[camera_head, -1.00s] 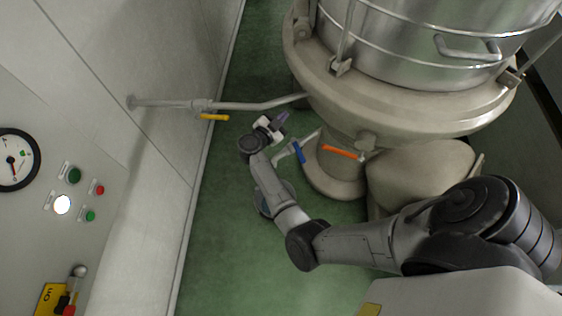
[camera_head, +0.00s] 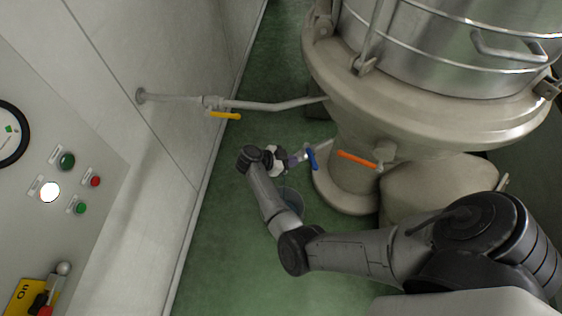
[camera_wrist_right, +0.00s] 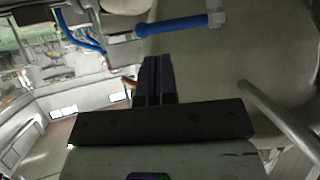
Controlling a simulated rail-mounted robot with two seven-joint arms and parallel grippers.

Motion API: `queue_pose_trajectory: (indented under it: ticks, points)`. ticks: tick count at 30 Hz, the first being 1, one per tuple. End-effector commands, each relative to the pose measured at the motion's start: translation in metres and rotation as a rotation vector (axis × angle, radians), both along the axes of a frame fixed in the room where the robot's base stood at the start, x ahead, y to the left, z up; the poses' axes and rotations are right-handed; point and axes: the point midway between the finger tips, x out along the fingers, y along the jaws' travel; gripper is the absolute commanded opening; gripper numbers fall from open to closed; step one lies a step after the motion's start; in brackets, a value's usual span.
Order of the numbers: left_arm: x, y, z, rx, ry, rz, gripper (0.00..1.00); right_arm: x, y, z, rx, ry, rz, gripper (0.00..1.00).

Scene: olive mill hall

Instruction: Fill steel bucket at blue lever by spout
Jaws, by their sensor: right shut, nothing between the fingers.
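The blue lever (camera_head: 312,158) sits on a small pipe at the base of the big steel vessel. It also shows in the right wrist view (camera_wrist_right: 180,27), lying across the picture just beyond my fingertips. My right gripper (camera_head: 300,156) is shut and empty, close to the left of the blue lever; in the right wrist view its dark fingers (camera_wrist_right: 156,70) are together. I cannot tell whether they touch the lever. The spout's outlet is hard to make out. My left gripper is out of view.
An orange lever (camera_head: 356,160) is to the right of the blue one. A yellow lever (camera_head: 224,115) hangs on the wall pipe (camera_head: 265,104). A control panel (camera_head: 80,190) is on the left wall. Green floor (camera_head: 225,225) is clear left of my arm.

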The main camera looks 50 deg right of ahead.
Motion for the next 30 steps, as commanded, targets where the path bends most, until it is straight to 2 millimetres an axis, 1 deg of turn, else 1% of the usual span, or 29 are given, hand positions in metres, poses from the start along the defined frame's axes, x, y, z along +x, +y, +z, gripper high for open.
queue_pose_trajectory:
  ticks: [1, 6, 12, 18, 28, 30]
  points:
    - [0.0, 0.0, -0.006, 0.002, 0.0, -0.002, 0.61, -0.005, -0.008, -0.008, -0.002, 0.0, -0.002, 0.0]
    - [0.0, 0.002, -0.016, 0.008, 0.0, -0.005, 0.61, -0.018, -0.026, -0.02, -0.003, 0.0, -0.001, 0.0]
    - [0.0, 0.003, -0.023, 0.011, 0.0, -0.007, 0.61, -0.028, -0.04, -0.029, -0.001, 0.0, 0.0, 0.0]
    - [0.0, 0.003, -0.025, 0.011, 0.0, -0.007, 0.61, -0.032, -0.045, -0.031, -0.001, -0.001, 0.0, 0.0]
    - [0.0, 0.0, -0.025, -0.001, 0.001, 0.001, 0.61, -0.032, -0.046, -0.031, -0.001, -0.001, 0.0, 0.0]
    - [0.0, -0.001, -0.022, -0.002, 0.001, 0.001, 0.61, -0.034, -0.047, -0.03, 0.0, 0.0, 0.0, 0.0]
